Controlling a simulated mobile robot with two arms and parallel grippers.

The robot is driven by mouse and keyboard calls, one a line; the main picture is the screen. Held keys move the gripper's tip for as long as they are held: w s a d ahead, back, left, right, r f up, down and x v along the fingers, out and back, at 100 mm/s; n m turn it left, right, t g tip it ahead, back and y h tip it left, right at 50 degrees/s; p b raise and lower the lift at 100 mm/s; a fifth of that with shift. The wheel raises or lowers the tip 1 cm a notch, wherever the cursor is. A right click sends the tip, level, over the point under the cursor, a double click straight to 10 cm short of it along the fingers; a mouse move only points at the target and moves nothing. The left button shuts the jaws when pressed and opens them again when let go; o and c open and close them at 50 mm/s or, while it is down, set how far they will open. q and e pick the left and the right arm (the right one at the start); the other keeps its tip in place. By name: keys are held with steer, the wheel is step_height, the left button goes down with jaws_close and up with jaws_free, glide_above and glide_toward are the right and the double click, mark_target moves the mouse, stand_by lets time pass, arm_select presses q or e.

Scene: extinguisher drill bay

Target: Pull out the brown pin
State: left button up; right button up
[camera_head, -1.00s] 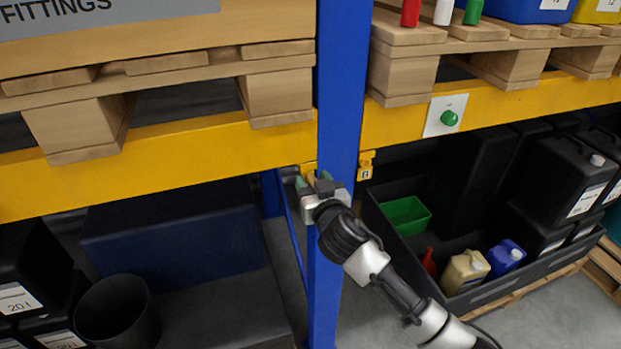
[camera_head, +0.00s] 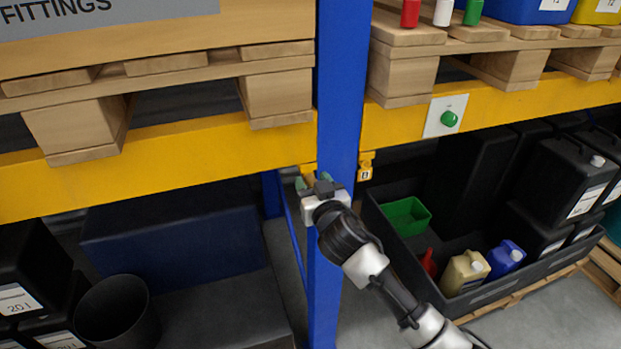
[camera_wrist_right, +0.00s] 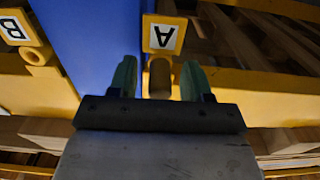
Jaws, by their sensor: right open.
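The brown pin (camera_wrist_right: 160,78) shows in the right wrist view below a yellow bracket with a label "A" (camera_wrist_right: 164,35). My right gripper (camera_wrist_right: 160,82) is open, with one green fingertip on each side of the pin. A small gap shows on both sides, and it does not grip the pin. In the head view my right gripper (camera_head: 315,184) is at the blue upright, just under the yellow beam, and hides most of the pin. My left gripper is in neither view.
A second yellow bracket (camera_head: 366,165), marked "B" in the wrist view, is on the other side of the blue upright (camera_head: 339,90). A green button (camera_head: 449,118) is on the beam. A black tray (camera_head: 461,301) with canisters stands at lower right.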

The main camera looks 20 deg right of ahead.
jaws_close()
steer(key=shift+s, duration=0.25)
steer(key=shift+s+d+p, duration=0.1)
steer(key=shift+s+p, duration=0.4)
steer(key=shift+s, duration=2.3)
